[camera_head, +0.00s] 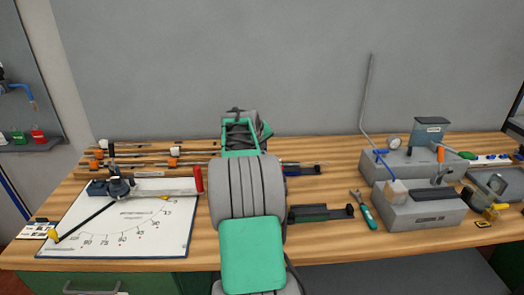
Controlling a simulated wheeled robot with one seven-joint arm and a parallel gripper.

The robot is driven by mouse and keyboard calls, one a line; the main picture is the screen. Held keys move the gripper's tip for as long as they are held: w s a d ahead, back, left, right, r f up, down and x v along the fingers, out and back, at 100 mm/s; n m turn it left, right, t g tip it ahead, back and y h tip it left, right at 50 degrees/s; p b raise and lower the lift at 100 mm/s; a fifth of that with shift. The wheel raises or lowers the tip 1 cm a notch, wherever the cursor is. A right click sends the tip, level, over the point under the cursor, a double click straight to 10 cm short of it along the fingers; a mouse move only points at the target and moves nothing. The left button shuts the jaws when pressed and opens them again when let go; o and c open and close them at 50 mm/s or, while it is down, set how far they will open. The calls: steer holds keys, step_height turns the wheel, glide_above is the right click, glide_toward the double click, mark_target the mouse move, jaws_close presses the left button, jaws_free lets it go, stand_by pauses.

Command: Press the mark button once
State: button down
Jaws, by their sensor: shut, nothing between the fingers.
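My grey and green arm stands in the middle of the view and reaches over the bench. It hides the end of itself, so my gripper's fingers do not show. I cannot make out a button labelled mark. A white board (150,232) with a curved printed scale lies at the left of the bench.
Grey block fixtures (422,211) and a grey box with a blue-grey unit (431,134) crowd the right. A teal-handled tool (368,215) lies left of them. Rods with orange clamps (173,152) lie at the back left. Dark slide pieces (320,213) lie right of my arm.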

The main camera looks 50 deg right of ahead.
steer(key=shift+r, duration=0.4)
steer(key=shift+r+p, duration=1.7)
steer(key=shift+r, duration=0.8)
